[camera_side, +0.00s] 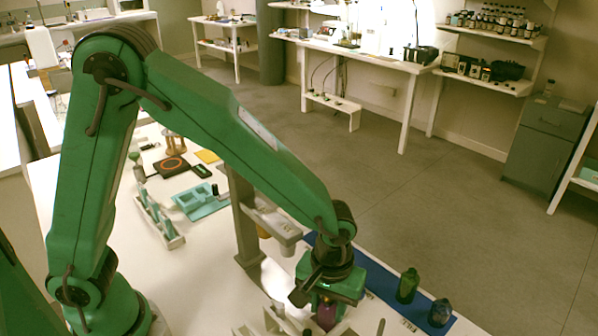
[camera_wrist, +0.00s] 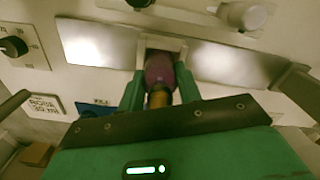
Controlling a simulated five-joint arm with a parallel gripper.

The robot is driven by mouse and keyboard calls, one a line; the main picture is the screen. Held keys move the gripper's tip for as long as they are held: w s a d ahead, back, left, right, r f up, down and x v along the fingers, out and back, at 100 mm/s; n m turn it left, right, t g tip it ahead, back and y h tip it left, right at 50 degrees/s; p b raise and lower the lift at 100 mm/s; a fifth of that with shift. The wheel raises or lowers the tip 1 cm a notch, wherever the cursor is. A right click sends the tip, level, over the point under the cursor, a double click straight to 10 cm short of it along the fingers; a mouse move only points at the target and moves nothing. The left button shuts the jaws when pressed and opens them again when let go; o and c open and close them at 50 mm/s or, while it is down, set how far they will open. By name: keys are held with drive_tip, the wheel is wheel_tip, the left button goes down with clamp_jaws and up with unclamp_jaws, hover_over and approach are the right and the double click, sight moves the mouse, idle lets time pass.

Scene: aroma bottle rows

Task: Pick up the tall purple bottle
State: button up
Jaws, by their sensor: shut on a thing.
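The purple bottle (camera_side: 326,316) is between the jaws of my gripper (camera_side: 322,300) at the lower middle of the side view. In the wrist view the purple bottle (camera_wrist: 158,70) lies between the two green fingers of my gripper (camera_wrist: 160,82), with an amber part nearest the camera. The jaws are shut on it. A pale frame stands close around its far end in the wrist view. I cannot tell whether the bottle's base touches anything. Its lower part is cut off or hidden in the side view.
A grey post (camera_side: 245,215) rises behind my gripper. A teal tray (camera_side: 203,203) and a rack (camera_side: 158,220) stand further left. Metallic plates (camera_wrist: 100,45) flank the bottle.

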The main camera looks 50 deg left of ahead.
drive_tip(key=shift+r, duration=0.15)
wheel_tip(320, 180, up, 10)
drive_tip(key=shift+f, duration=0.1)
idle(0.6)
idle(0.5)
